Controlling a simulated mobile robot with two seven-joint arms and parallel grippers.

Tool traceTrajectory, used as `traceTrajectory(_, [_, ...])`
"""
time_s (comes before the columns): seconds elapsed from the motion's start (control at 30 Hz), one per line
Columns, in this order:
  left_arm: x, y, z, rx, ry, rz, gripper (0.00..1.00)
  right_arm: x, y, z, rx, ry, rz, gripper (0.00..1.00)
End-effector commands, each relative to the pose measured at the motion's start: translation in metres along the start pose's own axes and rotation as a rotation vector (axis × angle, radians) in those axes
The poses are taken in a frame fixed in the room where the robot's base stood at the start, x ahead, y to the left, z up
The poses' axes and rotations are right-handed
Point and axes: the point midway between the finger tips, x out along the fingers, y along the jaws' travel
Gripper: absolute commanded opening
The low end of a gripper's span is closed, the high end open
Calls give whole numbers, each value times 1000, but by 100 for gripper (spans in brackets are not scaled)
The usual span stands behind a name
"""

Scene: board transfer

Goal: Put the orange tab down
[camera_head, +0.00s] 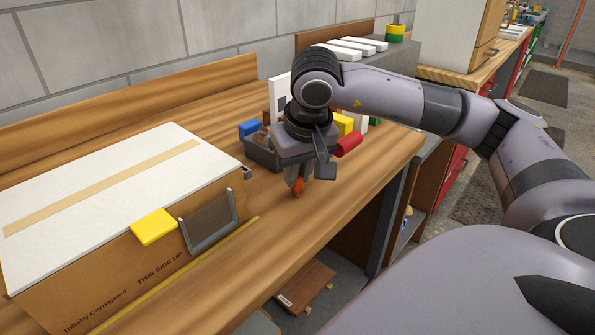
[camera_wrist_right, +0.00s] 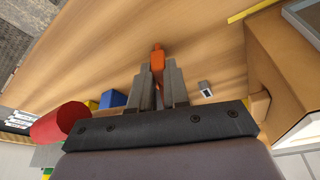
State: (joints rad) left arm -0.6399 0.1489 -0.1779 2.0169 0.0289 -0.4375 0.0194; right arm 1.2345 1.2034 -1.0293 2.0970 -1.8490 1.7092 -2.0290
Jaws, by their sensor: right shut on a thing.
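The small orange tab (camera_wrist_right: 157,62) is between the two fingers of my right gripper (camera_wrist_right: 158,85) in the right wrist view, with its end sticking out past the fingertips. In the head view the right gripper (camera_head: 298,180) points down over the wooden table (camera_head: 330,205), and the orange tab (camera_head: 298,187) shows at its fingertips. The gripper is shut on the tab. I cannot tell whether the tab touches the table. My left gripper is not in view.
A large cardboard box (camera_head: 150,262) with a yellow piece (camera_head: 154,227) on its edge stands at the left. The table's front right is clear.

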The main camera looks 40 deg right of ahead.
Motion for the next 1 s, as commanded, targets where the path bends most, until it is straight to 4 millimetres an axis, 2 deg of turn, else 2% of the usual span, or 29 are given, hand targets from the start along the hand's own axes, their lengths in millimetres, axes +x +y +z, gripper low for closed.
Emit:
traceTrajectory(0.07, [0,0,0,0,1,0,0,1,0,1,-1,-6,1,0])
traceTrajectory(0.1, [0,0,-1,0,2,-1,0,2,0,1,-1,-6,1,22])
traceTrajectory(0.17, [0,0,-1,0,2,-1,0,1,0,1,-1,-6,1,42])
traceTrajectory(0.2, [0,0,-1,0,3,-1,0,1,0,1,-1,-6,1,45])
traceTrajectory(0.57, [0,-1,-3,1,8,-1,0,-6,-1,0,-1,-3,-1,45])
traceTrajectory(0.67, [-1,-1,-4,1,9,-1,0,-20,-1,-1,-1,0,-2,45])
traceTrajectory(1.0, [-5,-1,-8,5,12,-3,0,-92,-1,-1,-2,0,-3,45])
